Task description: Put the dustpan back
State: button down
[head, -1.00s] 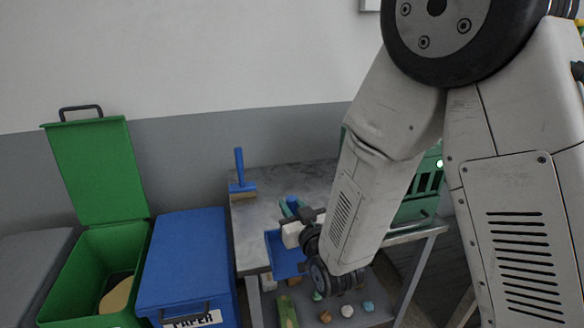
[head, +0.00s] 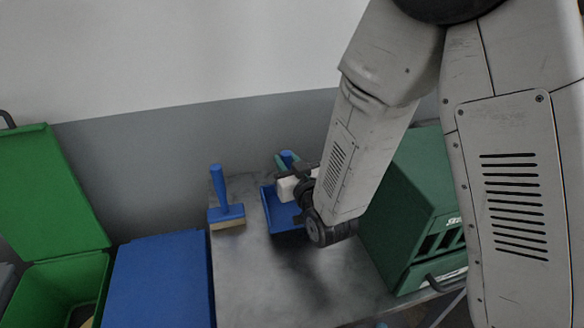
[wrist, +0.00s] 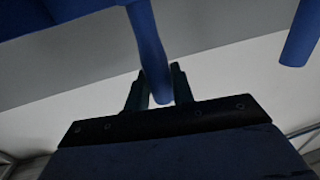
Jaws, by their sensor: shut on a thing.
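The blue dustpan (head: 273,211) is over the grey metal table, near its back, to the right of the blue brush. My gripper (head: 287,167) is shut on the dustpan's handle. In the wrist view the blue handle (wrist: 149,50) runs between the two fingers of my gripper (wrist: 155,92), and part of the pan shows at the top left. I cannot tell whether the pan touches the table. The blue brush (head: 222,190) stands upright with pale bristles down, and a blue handle that seems to be its own shows at the right in the wrist view (wrist: 303,30).
A dark green box (head: 415,200) stands on the table (head: 265,285) to the right of my arm. A blue bin (head: 160,280) and an open green bin (head: 60,275) stand left of the table. The table's front middle is clear. The grey wall is close behind.

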jog(key=shift+w+d+f, duration=0.25)
jog(key=shift+w+f, duration=0.55)
jog(key=shift+w, duration=1.9)
jog(key=shift+w+d+f, duration=0.25)
jog(key=shift+w+f, duration=0.6)
jog(key=shift+w, duration=1.9)
jog(key=shift+w+d+f, duration=0.25)
jog(key=shift+w+f, duration=0.55)
jog(key=shift+w, duration=1.9)
jog(key=shift+f, duration=0.15)
jog(key=c, duration=1.2)
grip_release()
jog(key=v, duration=1.2)
